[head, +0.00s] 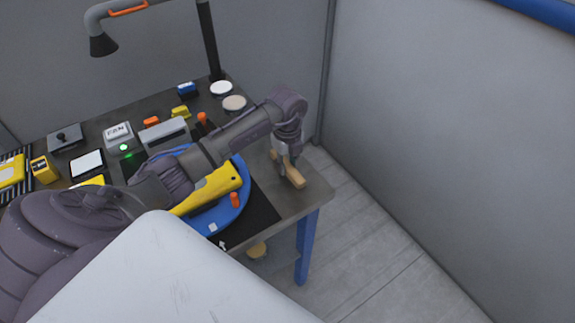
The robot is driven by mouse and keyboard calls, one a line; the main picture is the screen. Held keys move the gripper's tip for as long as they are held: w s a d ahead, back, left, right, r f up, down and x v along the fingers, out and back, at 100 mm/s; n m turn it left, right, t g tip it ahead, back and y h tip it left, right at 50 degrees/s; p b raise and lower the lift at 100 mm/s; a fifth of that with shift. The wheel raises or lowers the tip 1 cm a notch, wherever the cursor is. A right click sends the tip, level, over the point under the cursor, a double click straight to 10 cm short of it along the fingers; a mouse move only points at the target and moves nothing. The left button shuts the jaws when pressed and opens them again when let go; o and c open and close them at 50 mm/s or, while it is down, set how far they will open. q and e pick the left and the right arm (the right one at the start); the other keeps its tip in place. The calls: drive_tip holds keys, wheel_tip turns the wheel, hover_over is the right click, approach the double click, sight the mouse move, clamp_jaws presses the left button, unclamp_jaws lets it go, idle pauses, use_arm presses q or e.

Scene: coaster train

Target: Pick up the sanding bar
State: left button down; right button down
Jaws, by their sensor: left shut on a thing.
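The sanding bar (295,178) is a small tan block near the right end of the workbench. My left gripper (284,158) points down over it and is shut on it. The arm reaches across the bench from the left. The gripper's fingers are small and partly hidden by the wrist. I cannot tell whether the bar touches the bench top. My right gripper is not in view.
The grey workbench (312,191) has blue legs. Round pads (234,103), a FAN box (117,132) and a lamp (103,45) are farther back. Walls enclose the right side.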

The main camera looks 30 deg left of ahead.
sight(289, 165)
use_arm(q)
drive_tip(key=shift+w+r+b, duration=0.1)
drive_tip(key=shift+r+b, duration=0.2)
drive_tip(key=shift+r, duration=0.35)
wheel_tip(289, 165, up, 3)
drive_tip(key=shift+d+f+b, duration=0.1)
drive_tip(key=shift+d+b, duration=0.05)
drive_tip(key=shift+b, duration=0.45)
drive_tip(key=w+d+r+b, duration=0.2)
drive_tip(key=d+r, duration=0.5)
drive_tip(key=d, duration=0.4)
drive_tip(key=shift+w+b, duration=0.3)
drive_tip(key=shift+f, duration=0.1)
